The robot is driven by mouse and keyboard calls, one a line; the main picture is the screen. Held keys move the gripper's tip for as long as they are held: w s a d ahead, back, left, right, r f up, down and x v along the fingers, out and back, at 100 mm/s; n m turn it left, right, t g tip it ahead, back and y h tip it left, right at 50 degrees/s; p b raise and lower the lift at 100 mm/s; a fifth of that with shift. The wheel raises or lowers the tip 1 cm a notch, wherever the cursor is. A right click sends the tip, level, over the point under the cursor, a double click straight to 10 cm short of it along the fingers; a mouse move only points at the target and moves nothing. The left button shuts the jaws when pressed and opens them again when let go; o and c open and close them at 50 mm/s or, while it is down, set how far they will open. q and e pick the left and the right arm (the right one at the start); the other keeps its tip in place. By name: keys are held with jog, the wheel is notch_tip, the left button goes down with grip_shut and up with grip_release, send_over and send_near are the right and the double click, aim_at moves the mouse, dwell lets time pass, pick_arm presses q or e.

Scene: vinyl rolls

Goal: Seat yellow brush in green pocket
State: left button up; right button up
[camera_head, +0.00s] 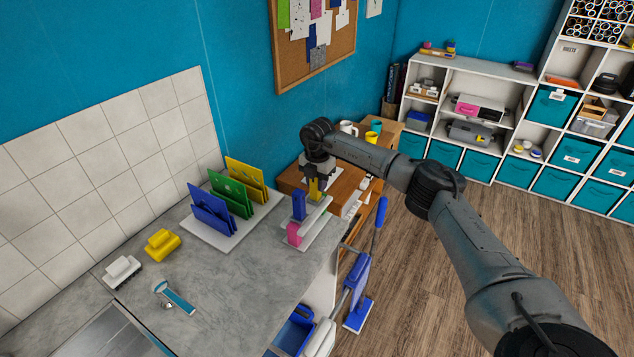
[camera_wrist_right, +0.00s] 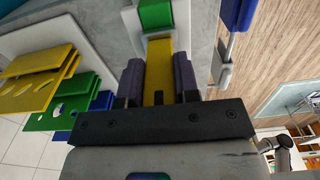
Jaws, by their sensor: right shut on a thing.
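My right gripper (camera_head: 316,184) points down at the right end of the grey counter. It is shut on a narrow yellow piece, which looks like the yellow brush (camera_head: 315,190); it also shows between the fingers in the wrist view (camera_wrist_right: 158,75). Its lower end is hard to make out in the head view. A rack with slanted blue, green and yellow pockets stands left of the gripper, apart from it. The green pocket (camera_head: 230,194) is in the middle; it also shows in the wrist view (camera_wrist_right: 52,116). My left gripper is not in view.
A white stand (camera_head: 318,218) with a blue upright (camera_head: 298,205) and a pink block (camera_head: 293,234) is below the gripper. A green block (camera_wrist_right: 155,15) shows beyond the held piece. Another yellow block (camera_head: 162,245) and a white one (camera_head: 122,271) lie on the counter.

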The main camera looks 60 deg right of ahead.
jog(key=shift+f, duration=0.15)
jog(key=o, duration=1.6)
jog(key=shift+c, duration=0.2)
